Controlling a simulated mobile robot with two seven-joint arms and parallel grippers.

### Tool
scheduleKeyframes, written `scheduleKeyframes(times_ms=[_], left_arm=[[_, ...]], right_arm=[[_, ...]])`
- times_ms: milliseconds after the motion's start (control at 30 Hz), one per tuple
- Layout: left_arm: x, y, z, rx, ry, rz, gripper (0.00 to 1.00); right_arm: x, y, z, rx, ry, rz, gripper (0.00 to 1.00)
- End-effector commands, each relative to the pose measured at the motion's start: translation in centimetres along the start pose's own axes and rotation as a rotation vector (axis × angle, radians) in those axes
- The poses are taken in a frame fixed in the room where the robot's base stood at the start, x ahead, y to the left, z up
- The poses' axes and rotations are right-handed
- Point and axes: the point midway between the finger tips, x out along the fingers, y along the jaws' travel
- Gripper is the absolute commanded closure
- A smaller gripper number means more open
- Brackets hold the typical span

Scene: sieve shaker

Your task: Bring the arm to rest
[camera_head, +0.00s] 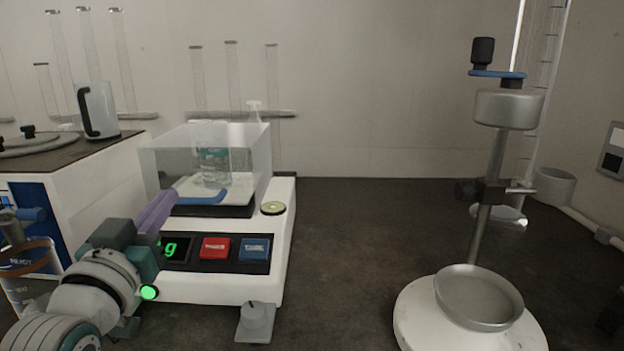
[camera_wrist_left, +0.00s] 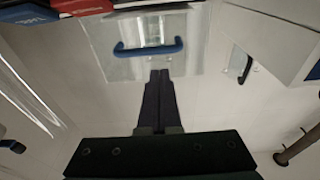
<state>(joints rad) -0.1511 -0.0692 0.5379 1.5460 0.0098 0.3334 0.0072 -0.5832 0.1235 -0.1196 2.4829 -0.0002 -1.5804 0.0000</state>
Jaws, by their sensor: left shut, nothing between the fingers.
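My left gripper (camera_head: 172,196) reaches in from the lower left, in front of the white balance (camera_head: 215,288). Its purple fingers are shut and empty. In the left wrist view the closed fingertips (camera_wrist_left: 160,74) point toward the blue handle (camera_wrist_left: 148,49) on the clear front panel, with a small gap seen between them. In the head view the handle (camera_head: 203,191) shows just right of the fingertips; whether they touch cannot be told there. My right gripper is out of view.
A bottle (camera_head: 213,166) stands inside the balance's clear enclosure. A white-sided box (camera_head: 98,190) with a pitcher (camera_head: 98,110) on top stands left. A stand with a metal bowl (camera_head: 478,296) is at the right. Dark bench between balance and stand is clear.

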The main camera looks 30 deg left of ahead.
Motion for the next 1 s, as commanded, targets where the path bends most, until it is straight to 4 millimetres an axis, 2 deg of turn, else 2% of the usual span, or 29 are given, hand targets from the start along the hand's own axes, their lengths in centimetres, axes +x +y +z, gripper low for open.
scheduleKeyframes(times_ms=[33,233,433,567,667,800,867,1000], left_arm=[[-1.1,0.0,1.4,0.0,-0.002,0.0,1.0],[-3.7,0.0,3.4,0.0,0.004,0.001,1.0],[-4.6,0.1,3.9,0.0,0.009,0.001,1.0],[-4.5,0.4,3.4,0.002,-0.011,0.015,1.0],[-4.0,1.8,2.3,0.012,-0.088,0.062,1.0],[-4.3,5.3,0.3,0.051,-0.309,0.184,1.0],[-5.3,7.1,-0.6,0.078,-0.425,0.245,1.0],[-9.5,10.3,-2.6,0.158,-0.698,0.377,1.0]], right_arm=[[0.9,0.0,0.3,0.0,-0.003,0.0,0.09],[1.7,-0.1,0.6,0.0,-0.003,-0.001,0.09],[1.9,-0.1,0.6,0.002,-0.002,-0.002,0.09],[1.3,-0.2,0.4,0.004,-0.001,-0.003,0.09],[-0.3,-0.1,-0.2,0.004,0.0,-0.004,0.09],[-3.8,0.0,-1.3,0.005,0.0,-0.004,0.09],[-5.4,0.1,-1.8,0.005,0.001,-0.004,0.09],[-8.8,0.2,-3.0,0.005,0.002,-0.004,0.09]])
